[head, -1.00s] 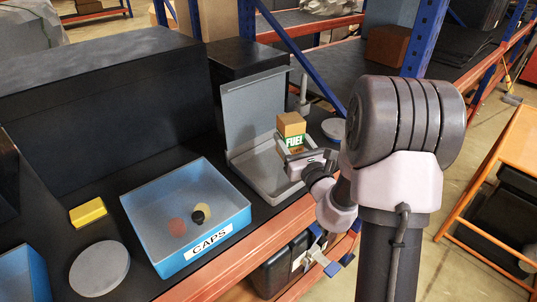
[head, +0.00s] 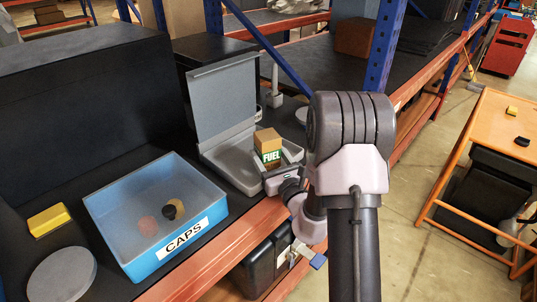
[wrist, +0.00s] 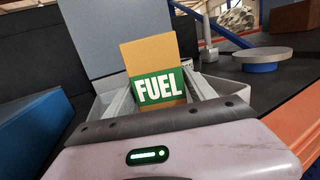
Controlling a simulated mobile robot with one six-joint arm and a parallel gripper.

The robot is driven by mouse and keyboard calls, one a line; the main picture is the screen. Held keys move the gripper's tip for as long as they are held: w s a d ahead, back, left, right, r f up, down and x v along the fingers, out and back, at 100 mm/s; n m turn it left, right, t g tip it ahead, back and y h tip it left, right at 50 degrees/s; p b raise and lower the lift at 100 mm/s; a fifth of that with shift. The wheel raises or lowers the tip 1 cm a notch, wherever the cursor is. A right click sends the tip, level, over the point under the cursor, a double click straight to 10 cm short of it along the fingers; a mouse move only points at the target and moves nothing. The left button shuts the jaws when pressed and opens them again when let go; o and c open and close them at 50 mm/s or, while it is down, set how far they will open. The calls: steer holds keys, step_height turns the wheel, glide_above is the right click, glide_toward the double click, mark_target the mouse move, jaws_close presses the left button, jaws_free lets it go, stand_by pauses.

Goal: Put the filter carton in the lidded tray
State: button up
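The filter carton (head: 268,147) is a small tan box with a green FUEL label. It is upright within the right part of the grey lidded tray (head: 222,158), whose lid (head: 221,98) stands open at the back. My gripper (head: 272,166) reaches in from the tray's front right, and its fingers appear closed on the carton's lower sides. In the wrist view the carton (wrist: 157,75) faces me between the fingers (wrist: 160,100). The carton's base is hidden, so I cannot tell if it touches the tray floor.
A blue CAPS bin (head: 155,215) with several round caps stands left of the tray. A yellow block (head: 48,220) and a grey disc (head: 62,275) lie farther left. A blue upright (head: 384,45) and diagonal brace stand behind. The orange shelf edge (head: 235,240) runs along the front.

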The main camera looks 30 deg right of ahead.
steer(key=shift+o, duration=0.7)
steer(key=shift+r, duration=0.1)
